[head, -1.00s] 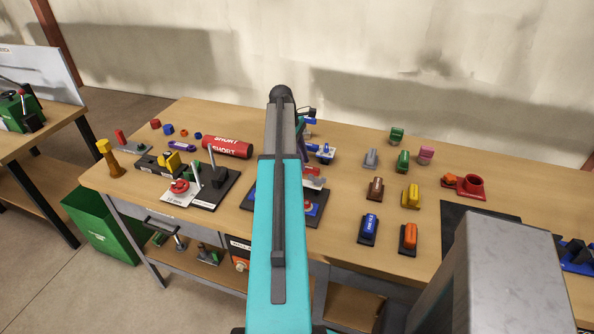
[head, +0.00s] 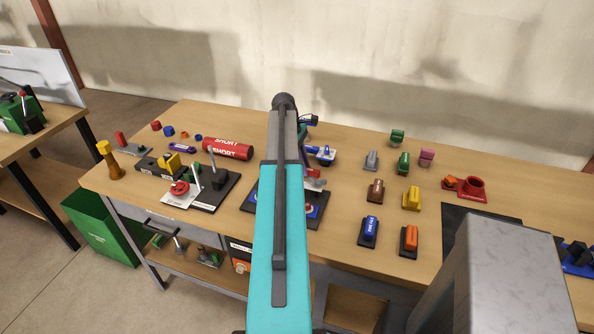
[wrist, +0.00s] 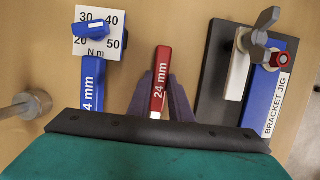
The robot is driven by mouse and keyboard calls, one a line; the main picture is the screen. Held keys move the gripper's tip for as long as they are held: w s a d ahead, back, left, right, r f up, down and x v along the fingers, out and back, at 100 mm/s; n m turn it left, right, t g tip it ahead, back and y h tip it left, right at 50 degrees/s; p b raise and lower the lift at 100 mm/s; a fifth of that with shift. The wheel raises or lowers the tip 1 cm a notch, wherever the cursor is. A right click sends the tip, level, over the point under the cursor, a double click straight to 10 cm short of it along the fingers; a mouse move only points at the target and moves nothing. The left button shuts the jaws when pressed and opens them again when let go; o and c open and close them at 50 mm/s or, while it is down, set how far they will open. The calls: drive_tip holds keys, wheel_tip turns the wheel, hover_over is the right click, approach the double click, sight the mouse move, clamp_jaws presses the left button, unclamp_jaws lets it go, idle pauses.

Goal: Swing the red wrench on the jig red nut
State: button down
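The red wrench (wrist: 159,82), marked 24 mm, lies in the middle of the wrist view. Purple fingers of my gripper (wrist: 161,92) flank it and appear to close on its handle. The wrench's other end is hidden behind my gripper body. The bracket jig (wrist: 219,75) stands to the right in the wrist view, with a red nut (wrist: 280,61) beside a grey wing nut. In the head view, my arm covers most of the jig (head: 247,198) and hides the fingertips.
A blue wrench (wrist: 93,85) lies left of the red one, below a 20–50 N m dial (wrist: 99,45). A metal rod end (wrist: 31,105) is at far left. In the head view, a red SHORT cylinder (head: 228,148) and several coloured blocks (head: 411,198) occupy the bench.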

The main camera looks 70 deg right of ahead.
drive_tip(key=shift+r+p, duration=0.65)
drive_tip(key=shift+r, duration=0.1)
idle(0.7)
drive_tip(key=shift+r+p, duration=1.85)
drive_tip(key=shift+r, duration=0.95)
drive_tip(key=shift+s, duration=0.1)
